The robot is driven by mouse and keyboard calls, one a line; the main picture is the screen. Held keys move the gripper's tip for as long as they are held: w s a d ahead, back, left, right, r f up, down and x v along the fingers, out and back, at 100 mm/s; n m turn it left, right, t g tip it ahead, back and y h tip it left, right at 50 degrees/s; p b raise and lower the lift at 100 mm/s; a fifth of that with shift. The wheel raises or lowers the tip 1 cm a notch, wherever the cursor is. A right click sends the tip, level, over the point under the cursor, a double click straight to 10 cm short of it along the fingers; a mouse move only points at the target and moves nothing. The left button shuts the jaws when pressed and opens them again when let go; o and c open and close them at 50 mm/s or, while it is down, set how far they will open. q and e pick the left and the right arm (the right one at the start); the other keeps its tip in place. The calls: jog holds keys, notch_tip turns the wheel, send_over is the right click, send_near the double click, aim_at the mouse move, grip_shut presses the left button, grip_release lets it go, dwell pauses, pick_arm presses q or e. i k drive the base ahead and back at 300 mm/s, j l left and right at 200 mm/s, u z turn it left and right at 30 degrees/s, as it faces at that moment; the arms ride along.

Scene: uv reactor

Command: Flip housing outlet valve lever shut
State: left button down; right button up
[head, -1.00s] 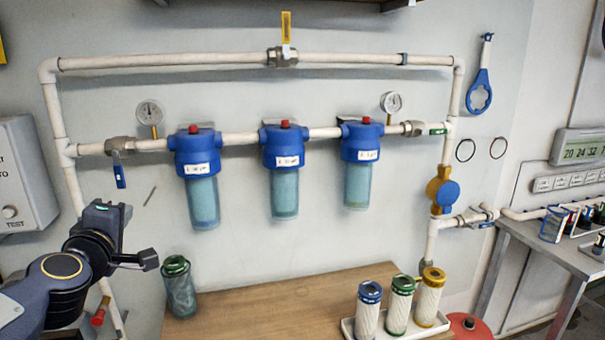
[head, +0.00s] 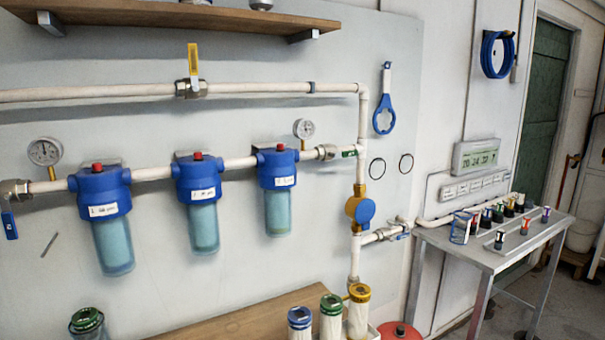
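Three blue filter housings with clear bowls hang in a row on a white pipe: the left one (head: 100,190), the middle one (head: 196,180) and the right one (head: 277,168). Right of the last housing is a metal valve (head: 326,152). Its green lever (head: 349,153) lies along the pipe, close to the riser pipe. At the far left, another valve (head: 14,190) has a blue lever (head: 9,225) hanging down across the pipe. The upper pipe's valve (head: 190,88) has a yellow lever (head: 194,60) standing upright. Neither gripper is in view.
Pressure gauges (head: 44,152) (head: 304,129) rise from the pipe. A blue wrench (head: 385,110) hangs right of the riser. Filter cartridges (head: 330,318) stand on the wooden bench (head: 225,328) below. A metal table (head: 480,250) stands at the right. Space before the green lever looks clear.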

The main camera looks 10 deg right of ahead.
aim_at(350, 153)
jog(key=l+u, duration=0.25)
jog(key=l, duration=1.05)
jog(key=i+l+u, duration=0.25)
jog(key=i+l, duration=0.45)
